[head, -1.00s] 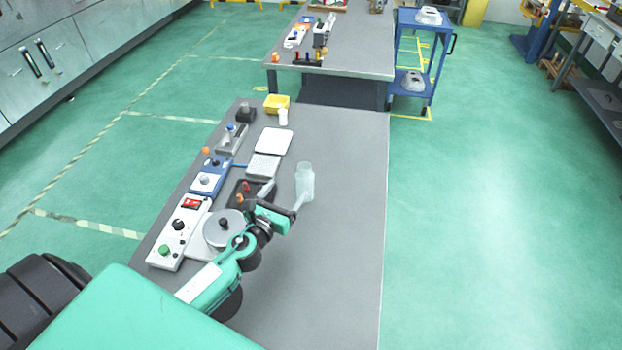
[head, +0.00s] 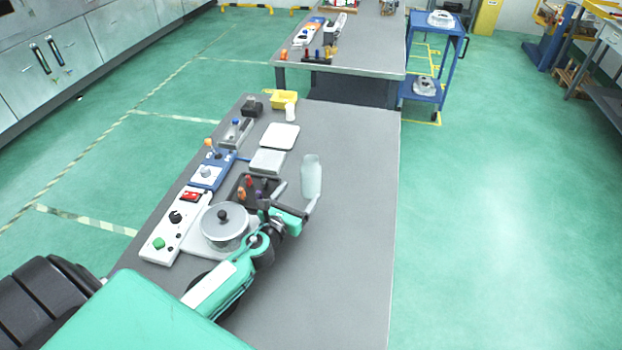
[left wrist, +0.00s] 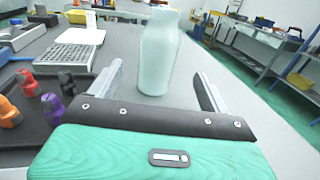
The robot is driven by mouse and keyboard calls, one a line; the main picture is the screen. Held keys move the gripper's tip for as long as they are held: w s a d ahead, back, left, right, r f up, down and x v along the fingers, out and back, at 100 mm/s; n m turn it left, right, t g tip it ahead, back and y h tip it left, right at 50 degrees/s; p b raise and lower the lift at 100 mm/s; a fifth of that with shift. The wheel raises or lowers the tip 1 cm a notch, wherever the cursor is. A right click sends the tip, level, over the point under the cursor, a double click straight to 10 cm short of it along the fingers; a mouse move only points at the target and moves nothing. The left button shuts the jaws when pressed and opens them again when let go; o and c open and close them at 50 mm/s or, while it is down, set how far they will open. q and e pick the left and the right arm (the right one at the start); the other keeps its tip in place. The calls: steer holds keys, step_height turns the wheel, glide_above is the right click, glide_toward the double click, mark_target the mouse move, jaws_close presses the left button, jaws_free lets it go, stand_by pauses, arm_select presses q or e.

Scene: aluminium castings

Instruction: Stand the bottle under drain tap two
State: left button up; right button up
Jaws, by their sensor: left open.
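A pale, translucent bottle (head: 311,174) stands upright on the near grey table. In the left wrist view the bottle (left wrist: 158,55) stands between the two spread fingers (left wrist: 160,70), with a gap visible on each side. I cannot make out a drain tap marked two. My right gripper is not in view.
A second table (head: 365,60) and blue cart (head: 420,90) stand beyond.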

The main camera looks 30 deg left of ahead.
mark_target(314, 171)
arm_select(q)
steer(key=w, duration=1.1)
steer(key=shift+a+f+p, duration=0.25)
steer(key=shift+p, duration=0.15)
steer(key=c, duration=1.2)
steer(key=shift+o, duration=0.2)
steer(key=shift+r, duration=0.1)
